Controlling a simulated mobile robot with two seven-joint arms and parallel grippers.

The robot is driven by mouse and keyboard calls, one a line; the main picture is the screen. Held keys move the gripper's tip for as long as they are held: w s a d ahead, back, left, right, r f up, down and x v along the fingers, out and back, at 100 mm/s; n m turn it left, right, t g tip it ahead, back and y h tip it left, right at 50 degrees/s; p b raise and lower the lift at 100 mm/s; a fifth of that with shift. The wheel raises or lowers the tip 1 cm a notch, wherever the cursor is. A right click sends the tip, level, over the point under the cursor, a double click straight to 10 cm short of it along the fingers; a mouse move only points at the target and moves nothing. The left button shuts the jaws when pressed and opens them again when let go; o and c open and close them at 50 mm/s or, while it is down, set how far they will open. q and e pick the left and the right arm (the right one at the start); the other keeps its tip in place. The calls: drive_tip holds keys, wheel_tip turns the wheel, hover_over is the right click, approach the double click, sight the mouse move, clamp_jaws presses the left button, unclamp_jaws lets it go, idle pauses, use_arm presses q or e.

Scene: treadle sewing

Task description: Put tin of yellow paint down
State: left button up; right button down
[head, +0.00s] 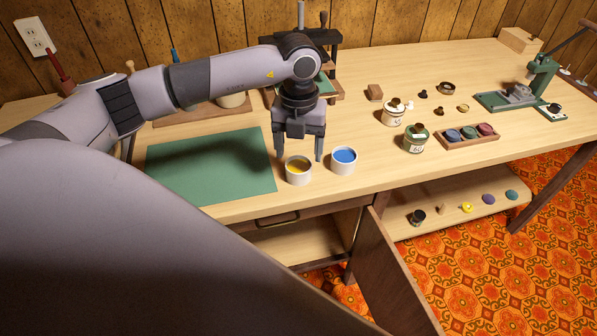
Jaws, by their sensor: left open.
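The tin of yellow paint (298,176) stands upright on the workbench near its front edge, just right of the green mat. My left gripper (299,157) points down over it with its fingers apart. One finger is left of the tin and the other is to its right, between it and a tin of blue paint (344,162). The frame does not clearly show whether the fingers touch the tin. My right gripper is not in view.
The green mat (210,165) lies left of the tins. Labelled jars (415,140) and a tray of coloured pots (467,136) stand to the right. A cabinet door (390,275) hangs open below the bench. A shelf (450,212) holds several small items.

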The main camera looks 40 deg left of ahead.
sight(298, 170)
use_arm(q)
drive_tip(key=f, duration=0.7)
drive_tip(key=shift+a+p, duration=0.2)
drive_tip(key=shift+p, duration=0.1)
drive_tip(key=shift+r, duration=0.1)
drive_tip(key=c, duration=1)
drive_tip(key=shift+c, duration=0.2)
drive_tip(key=shift+r, duration=0.1)
wheel_tip(298, 170, up, 20)
